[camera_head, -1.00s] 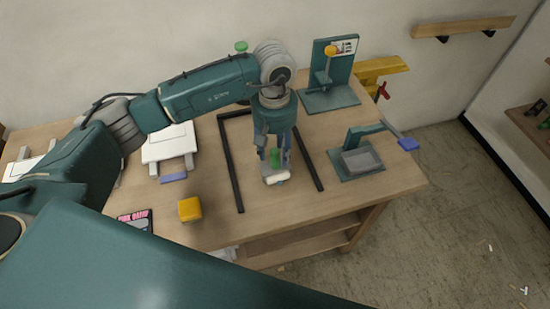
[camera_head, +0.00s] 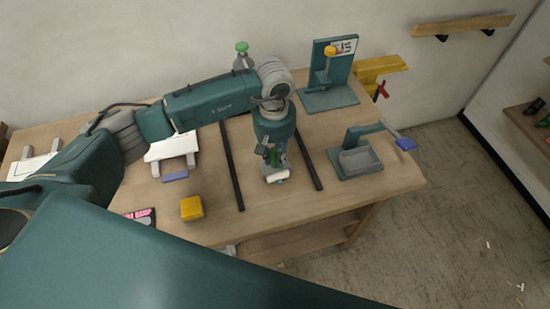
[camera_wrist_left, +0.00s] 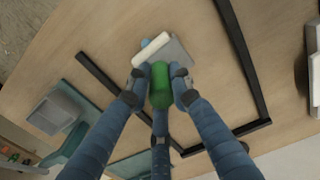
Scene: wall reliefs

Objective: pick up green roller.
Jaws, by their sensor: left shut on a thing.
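The green roller (camera_wrist_left: 160,84) shows in the left wrist view with its green handle between the fingers of my left gripper (camera_wrist_left: 158,88). Its white roller head (camera_wrist_left: 152,50) lies beyond the fingertips, over a small grey tray (camera_wrist_left: 178,55). In the head view my left gripper (camera_head: 272,160) points down at the roller, and the green handle (camera_head: 274,157) is partly hidden by the fingers. The white head (camera_head: 277,176) shows just below them. The gripper is shut on the handle. I cannot tell whether the roller touches the tray. My right gripper is not in view.
A black frame (camera_head: 232,170) lies around the roller's spot on the wooden table. A yellow block (camera_head: 191,208) stands at the front. A green press with a grey tray (camera_head: 361,160) is at the right. A taller green stand (camera_head: 332,98) and a yellow clamp (camera_head: 380,68) are behind.

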